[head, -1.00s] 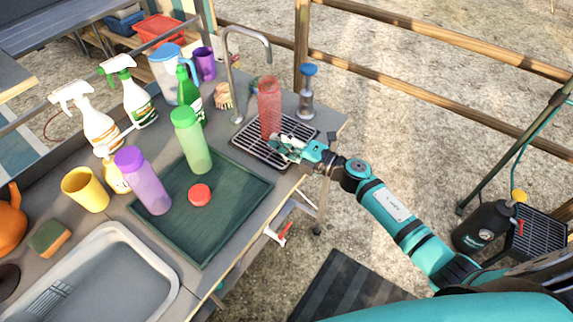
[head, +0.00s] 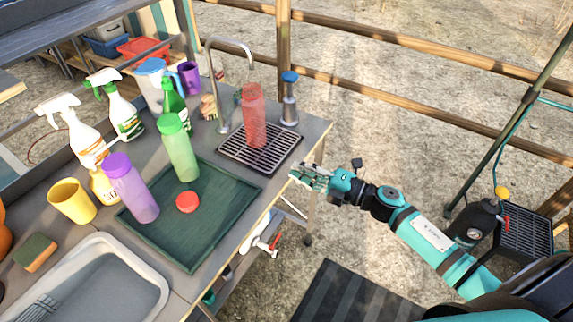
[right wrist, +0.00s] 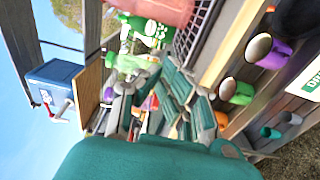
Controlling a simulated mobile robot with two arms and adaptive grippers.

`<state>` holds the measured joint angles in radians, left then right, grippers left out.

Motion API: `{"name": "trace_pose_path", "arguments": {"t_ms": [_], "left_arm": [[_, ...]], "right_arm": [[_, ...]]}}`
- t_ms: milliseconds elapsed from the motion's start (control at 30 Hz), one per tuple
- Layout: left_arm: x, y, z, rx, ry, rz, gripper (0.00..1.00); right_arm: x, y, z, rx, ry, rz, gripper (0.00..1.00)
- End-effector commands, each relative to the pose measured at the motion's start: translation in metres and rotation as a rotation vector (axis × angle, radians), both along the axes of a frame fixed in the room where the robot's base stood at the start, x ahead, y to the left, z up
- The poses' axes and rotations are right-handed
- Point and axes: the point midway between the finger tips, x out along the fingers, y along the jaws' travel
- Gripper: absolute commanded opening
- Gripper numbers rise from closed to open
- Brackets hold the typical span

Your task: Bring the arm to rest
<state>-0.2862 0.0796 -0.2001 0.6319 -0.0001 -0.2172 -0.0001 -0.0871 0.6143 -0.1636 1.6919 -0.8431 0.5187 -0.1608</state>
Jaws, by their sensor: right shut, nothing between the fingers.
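My right gripper (head: 308,178) is shut and empty, just off the right edge of the counter, in front of the drip rack. It also shows in the right wrist view (right wrist: 178,98), with its fingers together. My right arm reaches in from the lower right. A red translucent bottle (head: 254,118) stands upright on the black drip rack (head: 284,149), apart from the gripper. My left gripper is not in view.
A green tray (head: 225,190) holds a green bottle (head: 181,152), a purple bottle (head: 133,190) and a red lid (head: 187,202). A tap (head: 228,42) and a blue-topped dispenser (head: 289,103) stand behind the rack.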

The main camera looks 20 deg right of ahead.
Motion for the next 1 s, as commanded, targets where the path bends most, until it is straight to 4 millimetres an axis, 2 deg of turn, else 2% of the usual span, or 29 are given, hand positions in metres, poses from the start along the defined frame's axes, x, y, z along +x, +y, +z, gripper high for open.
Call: {"name": "trace_pose_path", "arguments": {"t_ms": [267, 367, 467, 533, 600, 667, 700, 767, 800, 867, 900, 967, 1000], "left_arm": [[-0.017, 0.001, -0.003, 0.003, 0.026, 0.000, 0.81], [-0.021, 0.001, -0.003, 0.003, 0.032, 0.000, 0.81], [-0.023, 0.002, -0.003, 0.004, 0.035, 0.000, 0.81], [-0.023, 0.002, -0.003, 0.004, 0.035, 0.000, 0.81], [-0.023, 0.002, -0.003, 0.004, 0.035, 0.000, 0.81], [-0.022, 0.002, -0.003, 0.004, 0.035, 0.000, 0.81], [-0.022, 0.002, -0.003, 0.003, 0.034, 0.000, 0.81], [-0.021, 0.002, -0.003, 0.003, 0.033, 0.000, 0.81], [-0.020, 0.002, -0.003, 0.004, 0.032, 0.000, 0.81], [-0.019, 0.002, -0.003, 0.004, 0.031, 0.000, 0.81], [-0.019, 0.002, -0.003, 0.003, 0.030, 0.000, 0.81], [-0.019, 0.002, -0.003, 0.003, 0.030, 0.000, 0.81], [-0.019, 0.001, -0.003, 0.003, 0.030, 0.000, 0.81]], "right_arm": [[-0.004, -0.006, -0.003, 0.006, 0.009, -0.009, 0.00], [-0.001, -0.016, -0.026, 0.055, 0.073, -0.069, 0.00], [0.002, -0.037, -0.075, 0.150, 0.204, -0.193, 0.00], [-0.004, -0.054, -0.123, 0.231, 0.326, -0.307, 0.00], [-0.016, -0.069, -0.173, 0.309, 0.454, -0.425, 0.00], [-0.033, -0.078, -0.216, 0.365, 0.558, -0.523, 0.00], [-0.046, -0.083, -0.243, 0.400, 0.627, -0.586, 0.00], [-0.069, -0.088, -0.283, 0.448, 0.728, -0.677, 0.00], [-0.087, -0.089, -0.308, 0.476, 0.795, -0.736, 0.00], [-0.116, -0.090, -0.344, 0.513, 0.892, -0.825, 0.00], [-0.137, -0.089, -0.367, 0.535, 0.956, -0.882, 0.00], [-0.172, -0.086, -0.398, 0.564, 1.052, -0.968, 0.00], [-0.196, -0.082, -0.418, 0.581, 1.115, -1.024, 0.00]]}}
